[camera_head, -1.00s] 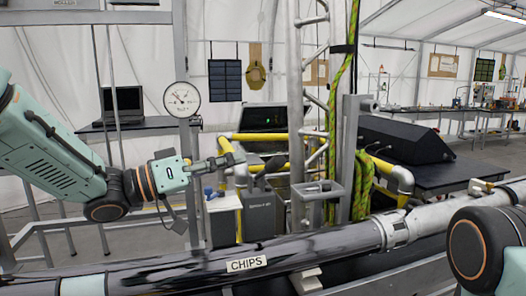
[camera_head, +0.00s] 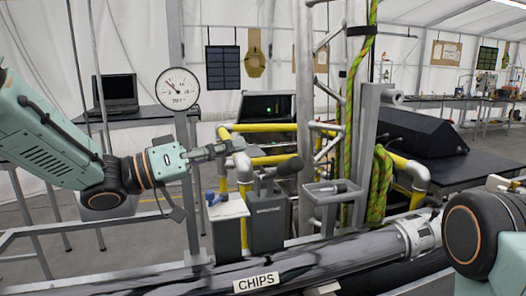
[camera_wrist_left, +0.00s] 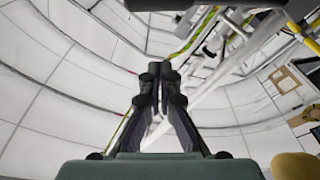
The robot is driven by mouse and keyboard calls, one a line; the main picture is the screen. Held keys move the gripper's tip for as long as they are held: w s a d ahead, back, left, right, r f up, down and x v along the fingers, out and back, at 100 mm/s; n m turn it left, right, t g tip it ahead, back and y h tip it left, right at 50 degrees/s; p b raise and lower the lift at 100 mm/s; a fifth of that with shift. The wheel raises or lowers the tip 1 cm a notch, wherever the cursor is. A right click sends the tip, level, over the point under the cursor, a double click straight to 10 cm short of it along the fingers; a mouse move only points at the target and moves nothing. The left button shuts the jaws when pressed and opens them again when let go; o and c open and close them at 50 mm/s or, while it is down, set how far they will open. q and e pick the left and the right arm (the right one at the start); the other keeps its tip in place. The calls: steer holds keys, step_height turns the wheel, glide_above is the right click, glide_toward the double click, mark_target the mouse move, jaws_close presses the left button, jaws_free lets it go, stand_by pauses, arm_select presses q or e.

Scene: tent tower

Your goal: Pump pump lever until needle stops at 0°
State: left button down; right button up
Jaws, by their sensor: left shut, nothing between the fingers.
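A round white gauge (camera_head: 177,88) hangs on the grey post left of centre. Its thin needle points to the upper left; the scale numbers are too small to read. A grey pump box (camera_head: 266,220) stands beyond the dark pipe. A dark rounded bar, which looks like the pump lever (camera_head: 285,168), lies above it, tilted up to the right. My left gripper (camera_head: 232,147) is shut and empty, left of and above the lever, in front of the yellow pipes. In the left wrist view its fingers (camera_wrist_left: 160,75) meet at the tips. My right gripper is out of view.
A dark pipe (camera_head: 330,250) labelled CHIPS crosses the front. Yellow pipes (camera_head: 262,128) and a grey lattice mast (camera_head: 305,100) with a green rope (camera_head: 356,90) stand behind the pump. A white-topped box (camera_head: 228,210) sits left of it.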

arm_select(q)
steer(key=r, duration=0.1)
glide_above(278, 172)
steer(key=shift+w+d+r, duration=0.15)
steer(key=shift+d, duration=0.1)
steer(key=s+f, duration=0.1)
steer(key=s+f+b, duration=0.1)
steer(key=f, duration=0.1)
steer(key=shift+a, duration=0.2)
steer(key=shift+d, duration=0.1)
steer(key=shift+s, duration=0.1)
